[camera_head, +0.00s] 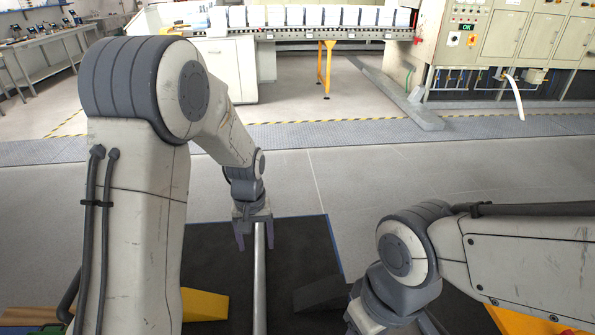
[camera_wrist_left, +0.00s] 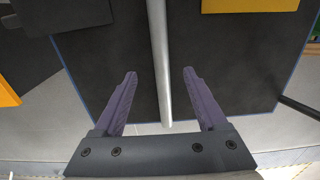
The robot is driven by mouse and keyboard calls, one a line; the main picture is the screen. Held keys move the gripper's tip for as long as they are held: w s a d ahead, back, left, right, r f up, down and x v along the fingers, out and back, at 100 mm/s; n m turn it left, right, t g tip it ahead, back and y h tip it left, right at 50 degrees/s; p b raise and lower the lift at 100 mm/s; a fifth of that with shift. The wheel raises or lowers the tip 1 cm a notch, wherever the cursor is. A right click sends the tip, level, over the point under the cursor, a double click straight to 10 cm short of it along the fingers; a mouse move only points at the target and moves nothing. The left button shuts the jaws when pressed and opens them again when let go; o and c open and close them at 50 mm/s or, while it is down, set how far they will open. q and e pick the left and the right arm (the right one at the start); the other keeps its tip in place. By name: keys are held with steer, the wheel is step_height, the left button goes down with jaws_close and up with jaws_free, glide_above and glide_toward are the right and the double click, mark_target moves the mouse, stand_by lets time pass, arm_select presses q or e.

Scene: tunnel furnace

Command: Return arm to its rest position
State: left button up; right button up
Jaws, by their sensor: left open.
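My left arm comes in from the left in the head view and reaches forward and down. Its gripper (camera_head: 254,243) is open, with its two purple fingers pointing down on either side of a pale metal rod (camera_head: 260,285). In the left wrist view the open fingers (camera_wrist_left: 159,73) stand well apart, with a gap to the rod (camera_wrist_left: 157,45) on each side. The rod's end shows near the gripper's palm. My right arm (camera_head: 405,255) comes in from the right, folded low at the bottom edge, and its fingers cannot be made out.
A dark panel with blue edges (camera_head: 300,240) lies below the left gripper, with a yellow block (camera_head: 205,304) near it. Grey floor (camera_head: 350,175) is clear beyond. A conveyor (camera_head: 330,33) and a control cabinet (camera_head: 500,40) stand at the back, a bench (camera_head: 45,45) at far left.

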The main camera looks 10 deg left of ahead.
arm_select(q)
steer(key=s+d+r+m+p, duration=0.1)
steer(key=s+d+r+m, duration=0.3)
steer(key=s+d+r, duration=0.4)
steer(key=s+d+r+m, duration=0.2)
steer(key=s+d+m, duration=0.1)
steer(key=s, duration=0.5)
steer(key=s+d+r+m+h+p, duration=0.1)
steer(key=s+d+r+m, duration=0.1)
steer(key=s, duration=0.5)
steer(key=shift+s+d+r+m, duration=0.15)
steer(key=shift+s+d+m, duration=0.25)
steer(key=shift+d+m, duration=0.3)
